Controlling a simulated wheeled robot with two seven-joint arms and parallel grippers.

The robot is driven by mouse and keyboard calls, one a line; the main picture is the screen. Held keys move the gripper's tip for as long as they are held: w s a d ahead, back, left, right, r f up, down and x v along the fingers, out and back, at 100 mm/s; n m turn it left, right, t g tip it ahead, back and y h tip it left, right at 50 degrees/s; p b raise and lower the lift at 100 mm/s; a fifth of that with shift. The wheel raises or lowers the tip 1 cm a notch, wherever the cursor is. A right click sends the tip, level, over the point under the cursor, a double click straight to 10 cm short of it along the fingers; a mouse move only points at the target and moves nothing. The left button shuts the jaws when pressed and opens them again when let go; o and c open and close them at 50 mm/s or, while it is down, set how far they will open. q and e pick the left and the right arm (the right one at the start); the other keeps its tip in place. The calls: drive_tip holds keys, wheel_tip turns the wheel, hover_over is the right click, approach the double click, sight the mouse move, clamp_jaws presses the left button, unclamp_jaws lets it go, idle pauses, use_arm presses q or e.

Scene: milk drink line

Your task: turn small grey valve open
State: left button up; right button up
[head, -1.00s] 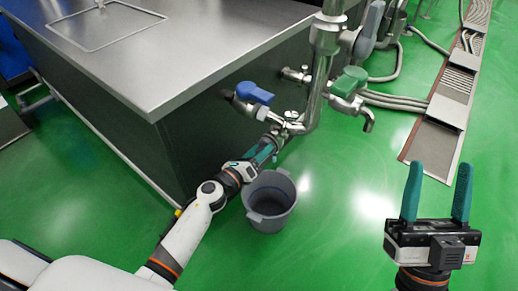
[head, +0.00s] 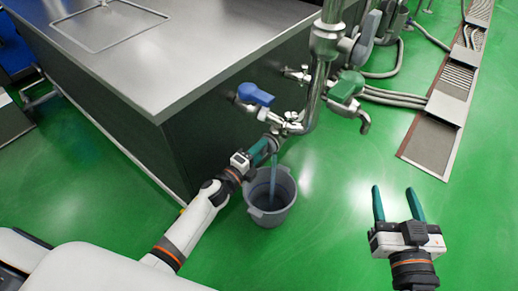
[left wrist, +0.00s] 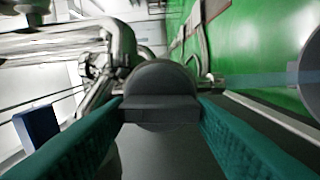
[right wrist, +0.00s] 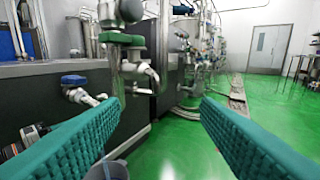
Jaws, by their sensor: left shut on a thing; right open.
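The small grey valve handle (left wrist: 160,95) sits between the teal fingers of my left gripper (left wrist: 160,112) in the left wrist view, and the gripper is shut on it. In the head view my left gripper (head: 270,147) is at the low end of the pipework, where it hides the handle. A thin blue-grey stream (head: 273,182) falls from there into the grey bucket (head: 268,219) on the floor. The stream also shows as a pale streak in the left wrist view (left wrist: 258,80). My right gripper (head: 398,206) is open and empty over the green floor.
A blue-handled valve (head: 255,94) and a green-handled tap (head: 347,86) are above my left gripper. A larger grey handle (head: 366,38) is on the upright pipe (head: 324,55). The steel tank (head: 150,75) stands at left. The floor around my right gripper is clear.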

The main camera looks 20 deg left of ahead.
use_arm(q)
drive_tip(key=shift+n, duration=0.5)
use_arm(e)
drive_tip(key=shift+s+d+f+g, duration=0.15)
drive_tip(key=shift+d+f+g, duration=0.05)
drive_tip(key=shift+f+g, duration=0.6)
drive_tip(key=shift+f, duration=0.1)
use_arm(q)
drive_tip(key=o, duration=0.9)
drive_tip(key=p+v, duration=0.2)
drive_tip(key=v, duration=1)
drive_tip(key=shift+p, duration=0.3)
use_arm(e)
drive_tip(key=s+d+f+g+h, duration=0.2)
drive_tip(key=s+f+g, duration=0.3)
drive_tip(key=f, duration=0.2)
drive_tip(key=shift+d+g, duration=0.25)
drive_tip(key=shift+g, duration=0.15)
drive_tip(key=shift+f, duration=0.1)
